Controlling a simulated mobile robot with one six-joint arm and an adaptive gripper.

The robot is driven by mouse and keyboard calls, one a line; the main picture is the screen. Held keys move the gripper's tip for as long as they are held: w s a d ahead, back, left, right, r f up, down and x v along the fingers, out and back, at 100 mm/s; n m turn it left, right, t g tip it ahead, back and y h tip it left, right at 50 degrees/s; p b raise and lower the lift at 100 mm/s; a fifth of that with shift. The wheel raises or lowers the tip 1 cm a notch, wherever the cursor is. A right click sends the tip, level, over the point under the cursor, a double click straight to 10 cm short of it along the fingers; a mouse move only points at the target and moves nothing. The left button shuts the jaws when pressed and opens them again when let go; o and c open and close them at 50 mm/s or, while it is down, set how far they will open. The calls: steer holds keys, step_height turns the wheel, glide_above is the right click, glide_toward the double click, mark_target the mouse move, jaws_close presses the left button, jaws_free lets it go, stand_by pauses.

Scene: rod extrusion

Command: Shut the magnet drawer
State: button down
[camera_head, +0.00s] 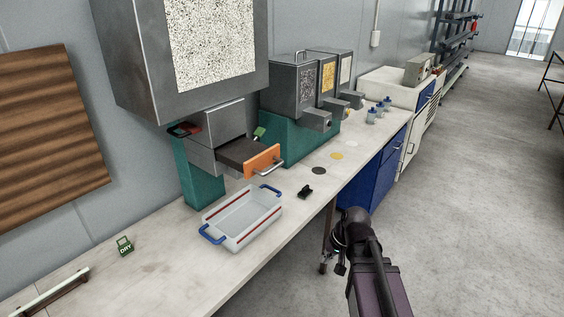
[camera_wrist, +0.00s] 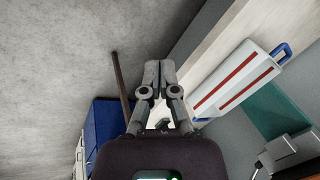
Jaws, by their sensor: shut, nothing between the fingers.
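The magnet drawer (camera_head: 262,160) has an orange front with a metal bar handle. It stands pulled out to the right from its grey housing (camera_head: 217,122), beneath the large hopper, with its dark inside showing. In the wrist view I cannot make out the drawer clearly. My gripper (camera_wrist: 158,78) is shut and empty, its two fingers together. In the head view my arm hangs over the floor beside the bench's front edge, apart from the drawer, and the fingers are hard to make out.
A clear tray (camera_head: 243,221) with blue handles and red stripes sits on the bench in front of and below the drawer. A small black clip-like object (camera_head: 305,191) lies to its right. A green DRY tag (camera_head: 124,246) stands at left. A blue cabinet (camera_head: 372,178) is under the bench.

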steer(key=w+a+r+m+t+y, duration=0.3)
steer(key=w+a+r+t+y, duration=0.15)
steer(key=w+r+y, duration=0.5)
steer(key=w+d+r+m+t, duration=0.2)
steer(key=w+r+m+t, duration=0.2)
steer(key=w+r, duration=0.3)
steer(key=shift+w+d+r+t+y, duration=0.35)
steer(key=shift+w+t+y, duration=0.15)
steer(key=shift+w, duration=0.75)
steer(key=shift+a, duration=0.1)
glide_toward(251, 147)
steer(key=w+d+f, duration=0.2)
steer(key=d+f, duration=0.1)
steer(key=shift+w+d+f, duration=0.1)
steer(key=shift+w+f, duration=0.05)
steer(key=shift+w, duration=0.1)
steer(key=x, duration=1.4)
steer(key=shift+w+a, duration=0.2)
steer(key=shift+w, duration=0.15)
steer(key=shift+a, duration=0.15)
steer(key=shift+w, duration=0.1)
